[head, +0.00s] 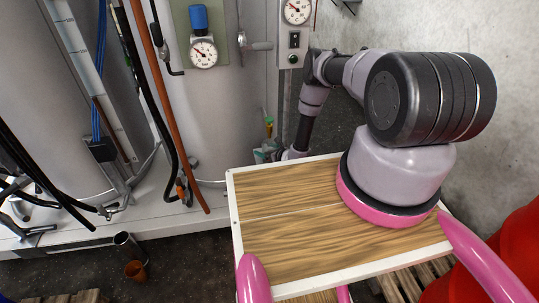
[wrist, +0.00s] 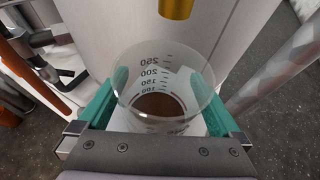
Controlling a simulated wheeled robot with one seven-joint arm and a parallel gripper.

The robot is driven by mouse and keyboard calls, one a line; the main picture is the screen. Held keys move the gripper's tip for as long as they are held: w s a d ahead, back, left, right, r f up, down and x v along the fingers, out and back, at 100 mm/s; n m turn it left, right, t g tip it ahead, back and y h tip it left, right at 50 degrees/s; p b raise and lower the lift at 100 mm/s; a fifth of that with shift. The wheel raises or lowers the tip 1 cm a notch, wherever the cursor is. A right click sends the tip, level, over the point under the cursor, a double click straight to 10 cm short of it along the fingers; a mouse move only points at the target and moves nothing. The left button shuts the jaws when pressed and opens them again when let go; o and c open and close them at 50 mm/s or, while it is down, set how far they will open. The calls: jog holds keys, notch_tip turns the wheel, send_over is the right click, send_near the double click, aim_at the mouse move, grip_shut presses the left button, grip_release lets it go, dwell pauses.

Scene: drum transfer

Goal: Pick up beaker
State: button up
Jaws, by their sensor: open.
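A clear glass beaker (wrist: 165,72) with dark volume marks stands in the middle of the wrist view. Its mouth faces the camera, and a brown patch shows at its bottom; I cannot tell whether that is liquid. My gripper (wrist: 163,90) is open, with one teal finger on each side of the beaker. I cannot tell whether either finger touches the glass. In the head view my gripper (head: 268,154) is small, beyond the far edge of the wooden top, and the beaker there is too small to make out clearly.
A brass-coloured spout (wrist: 178,7) hangs just beyond and above the beaker. A large pale drum (head: 220,110) stands behind, with gauges, hoses and an orange pipe (head: 170,110) to the left. A wooden top (head: 290,225) with white edges lies in front. A wooden pallet (head: 410,280) lies below it.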

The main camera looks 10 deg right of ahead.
jog(key=c, duration=1.2)
jog(key=shift+o, duration=0.2)
jog(key=shift+r, duration=0.1)
